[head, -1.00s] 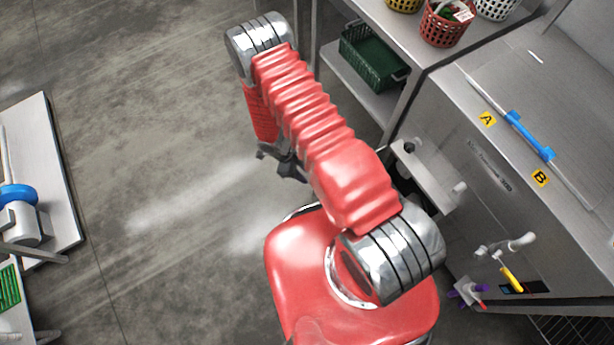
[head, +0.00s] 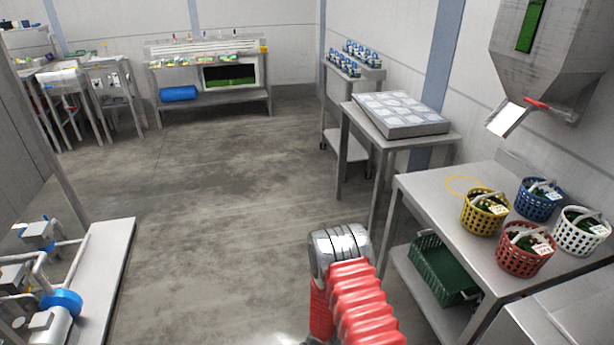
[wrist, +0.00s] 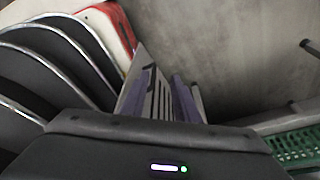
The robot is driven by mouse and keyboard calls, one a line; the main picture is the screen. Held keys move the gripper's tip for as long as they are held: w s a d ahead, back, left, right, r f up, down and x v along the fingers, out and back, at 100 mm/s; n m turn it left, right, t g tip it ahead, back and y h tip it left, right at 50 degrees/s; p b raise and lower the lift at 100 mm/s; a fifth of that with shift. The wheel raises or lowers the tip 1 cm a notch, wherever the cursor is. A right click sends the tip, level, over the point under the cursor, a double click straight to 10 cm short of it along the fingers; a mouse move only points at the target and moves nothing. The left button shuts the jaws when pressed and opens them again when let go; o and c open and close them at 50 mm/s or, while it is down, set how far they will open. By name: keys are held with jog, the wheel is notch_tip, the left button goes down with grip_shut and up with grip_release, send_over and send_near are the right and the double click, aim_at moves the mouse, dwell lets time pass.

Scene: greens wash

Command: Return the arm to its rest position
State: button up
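My red ribbed arm (head: 362,305) rises from the bottom of the head view, with a silver banded joint (head: 340,245) at its top. The lower arm drops behind that joint, and its end is out of the head view. In the wrist view a dark housing with a small lit strip, part of my gripper (wrist: 165,150), fills the bottom. Nothing held can be seen. Silver-ringed dark and red parts, which look like my own arm, fill the left of the wrist view.
A steel table (head: 425,187) at right holds yellow (head: 484,212), red (head: 525,248), blue (head: 538,199) and white (head: 582,231) baskets. A green crate (head: 440,270) is on its lower shelf. A white platform (head: 105,270) stands left. The floor (head: 220,200) between is clear.

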jog(key=w+a+r+n+t+y, duration=0.2)
jog(key=w+a+r+n+y, duration=0.3)
jog(key=a+r+n, duration=0.4)
jog(key=s+a+r+n+y, duration=0.1)
jog(key=a+r+n, duration=0.15)
jog(key=r, duration=0.65)
jog(key=a+r+n+y, duration=0.2)
jog(key=r+n, duration=0.1)
jog(key=r, duration=0.6)
jog(key=s+d+r+n+t+h, duration=0.1)
jog(key=s+d+r, duration=0.4)
jog(key=r, duration=0.7)
jog(key=s+d+r+n+t+h, duration=0.2)
jog(key=s+d+r+n, duration=0.2)
jog(key=r, duration=0.8)
jog(key=s+d+r+n+t+h, duration=0.1)
jog(key=s+d+r+n+t, duration=0.1)
jog(key=s+d+r, duration=0.6)
notch_tip(320, 180, up, 4)
jog(key=shift+r+n+h, duration=0.15)
jog(key=shift+n+h, duration=0.25)
jog(key=shift+n, duration=0.35)
jog(key=shift+s, duration=0.15)
